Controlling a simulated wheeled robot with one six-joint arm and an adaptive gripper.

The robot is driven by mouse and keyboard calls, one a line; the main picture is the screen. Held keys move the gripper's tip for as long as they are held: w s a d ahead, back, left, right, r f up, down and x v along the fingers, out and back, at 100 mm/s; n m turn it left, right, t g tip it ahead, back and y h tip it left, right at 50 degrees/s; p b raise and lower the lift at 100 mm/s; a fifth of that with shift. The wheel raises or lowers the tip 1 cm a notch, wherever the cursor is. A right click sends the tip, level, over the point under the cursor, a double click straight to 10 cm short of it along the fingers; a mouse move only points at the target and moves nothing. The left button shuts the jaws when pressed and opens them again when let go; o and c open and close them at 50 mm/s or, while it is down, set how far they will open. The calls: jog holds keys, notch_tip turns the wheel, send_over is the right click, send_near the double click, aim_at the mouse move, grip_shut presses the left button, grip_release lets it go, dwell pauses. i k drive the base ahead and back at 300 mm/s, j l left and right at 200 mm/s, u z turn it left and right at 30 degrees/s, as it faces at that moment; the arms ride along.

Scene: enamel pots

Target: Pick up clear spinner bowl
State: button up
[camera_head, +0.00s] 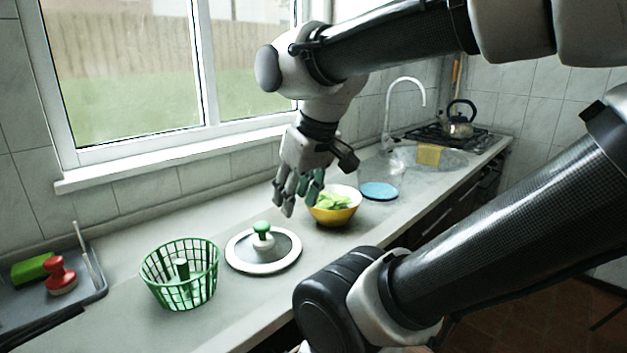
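A see-through bowl (372,176) appears to stand on the counter right of the middle, behind the yellow bowl; its outline is faint. A light-blue disc (380,191) shows at its lower right, and I cannot tell whether it is part of it. My gripper (299,197) points down over the counter, to the left of the clear bowl and apart from it. Its fingers look parted, with nothing seen between them except dark green on one finger.
A yellow bowl of green leaves (333,212) stands close beside my gripper. A white-rimmed lid with a green knob (263,252) and a green basket (181,283) lie to the left. A grey tray (95,270) is at far left. The tap (388,105) rises behind; a kettle (459,124) stands farther back.

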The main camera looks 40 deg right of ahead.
aim_at(379, 179)
jog(key=l+z, duration=0.1)
jog(key=z, duration=0.4)
jog(key=k+l+z, duration=0.1)
jog(key=z, duration=0.35)
jog(key=l+z, duration=0.2)
jog(key=z, duration=0.3)
jog(key=i+l, duration=0.2)
jog(key=l, duration=0.15)
jog(key=i+l+u, duration=0.1)
jog(key=i+l, duration=0.25)
jog(key=l, duration=0.3)
jog(key=i+l, duration=0.2)
jog(key=l, duration=0.15)
jog(key=i+l+u, duration=0.1)
jog(key=l, duration=0.25)
jog(key=i+l, duration=0.25)
jog(key=l, duration=0.15)
jog(key=i+l+u, duration=0.1)
jog(key=l, duration=0.25)
jog(key=i+l, duration=0.2)
jog(key=l, duration=0.15)
